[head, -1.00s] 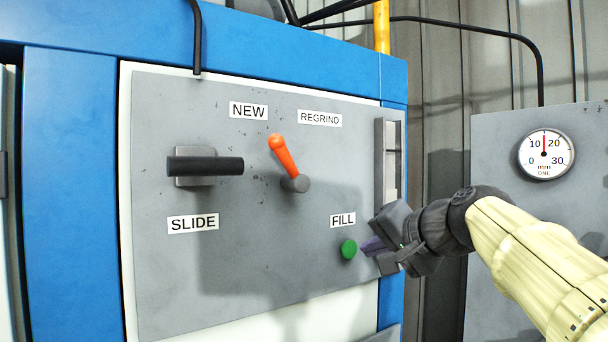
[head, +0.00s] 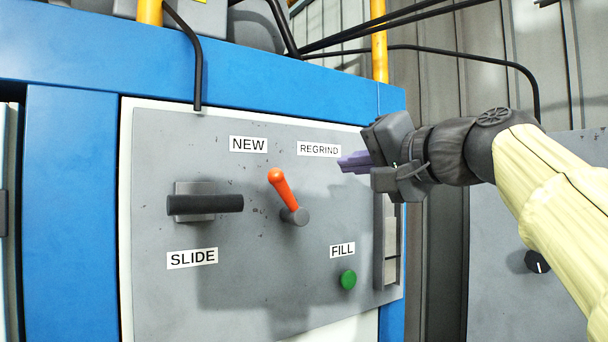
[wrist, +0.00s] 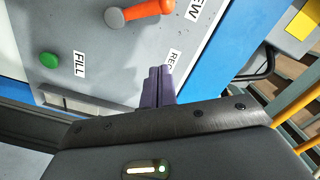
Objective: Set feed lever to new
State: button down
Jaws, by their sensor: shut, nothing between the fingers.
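The feed lever (head: 284,190) is an orange handle on a grey round pivot, on the grey panel. It tilts up and to the left, its tip below the NEW label (head: 248,145). The REGRIND label (head: 319,149) is to its right. In the wrist view the lever (wrist: 140,12) shows at the top, partly cut off. My gripper (head: 342,163) has purple fingers, shut and empty, at the right of the REGRIND label, up and to the right of the lever and apart from it. In the wrist view the fingers (wrist: 157,72) cover part of the REGRIND label.
A black slide handle (head: 205,204) sticks out left of the lever. A green FILL button (head: 348,280) is lower right. A slotted fixture (head: 388,240) is on the panel's right edge. A black cable (head: 197,60) hangs at the top left.

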aim_at(283, 195)
jog(key=w+a+f+p, duration=0.2)
jog(key=w+a+p, duration=0.2)
jog(key=a, duration=0.3)
jog(key=shift+w+a+f, duration=0.2)
jog(key=shift+w+a, duration=0.15)
jog(key=shift+w, duration=0.2)
